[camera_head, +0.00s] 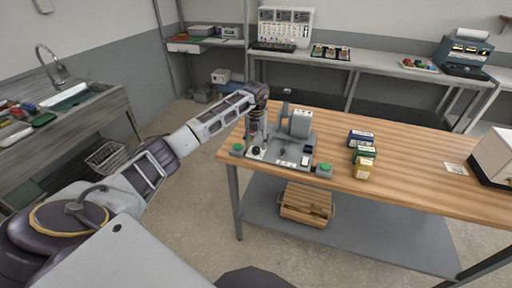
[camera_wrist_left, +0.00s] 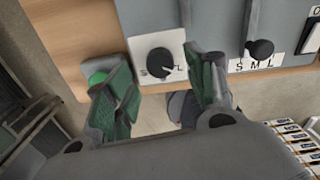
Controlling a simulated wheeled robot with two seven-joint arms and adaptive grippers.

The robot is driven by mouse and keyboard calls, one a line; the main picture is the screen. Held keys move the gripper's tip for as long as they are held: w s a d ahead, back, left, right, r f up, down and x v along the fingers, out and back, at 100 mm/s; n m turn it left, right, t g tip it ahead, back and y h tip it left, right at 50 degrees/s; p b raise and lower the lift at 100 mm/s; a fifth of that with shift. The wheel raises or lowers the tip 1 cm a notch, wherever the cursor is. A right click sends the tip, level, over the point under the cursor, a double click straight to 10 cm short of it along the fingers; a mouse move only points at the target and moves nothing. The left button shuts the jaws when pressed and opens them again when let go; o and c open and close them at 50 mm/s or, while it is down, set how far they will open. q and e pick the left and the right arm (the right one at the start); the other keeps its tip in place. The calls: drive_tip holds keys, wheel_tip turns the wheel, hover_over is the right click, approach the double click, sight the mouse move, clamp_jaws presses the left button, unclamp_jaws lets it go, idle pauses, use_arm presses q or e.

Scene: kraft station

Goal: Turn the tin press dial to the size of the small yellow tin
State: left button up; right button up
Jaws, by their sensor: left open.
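The tin press (camera_head: 285,150) stands at the left end of the wooden table. In the left wrist view its round black dial (camera_wrist_left: 160,62) sits on a white plate with letters partly hidden by the fingers. A white mark on the dial points to the lower right. My left gripper (camera_wrist_left: 163,88) is open, its green-padded fingers on either side of the dial; contact cannot be told. In the head view the left gripper (camera_head: 256,128) is over the press's left side. The small yellow tin (camera_head: 362,172) stands right of the press, nearest the front edge.
A green tin (camera_head: 364,155) and blue tin (camera_head: 361,138) stand behind the yellow one. A second black knob (camera_wrist_left: 260,50) beside S M L letters is right of the dial. Green buttons flank the press, the left one (camera_wrist_left: 97,77) close to my finger. A wooden crate (camera_head: 306,204) sits below.

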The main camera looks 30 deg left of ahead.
sight(256, 148)
use_arm(q)
drive_tip(key=shift+f, duration=1.8)
drive_tip(key=shift+c, duration=0.5)
drive_tip(key=c, duration=1)
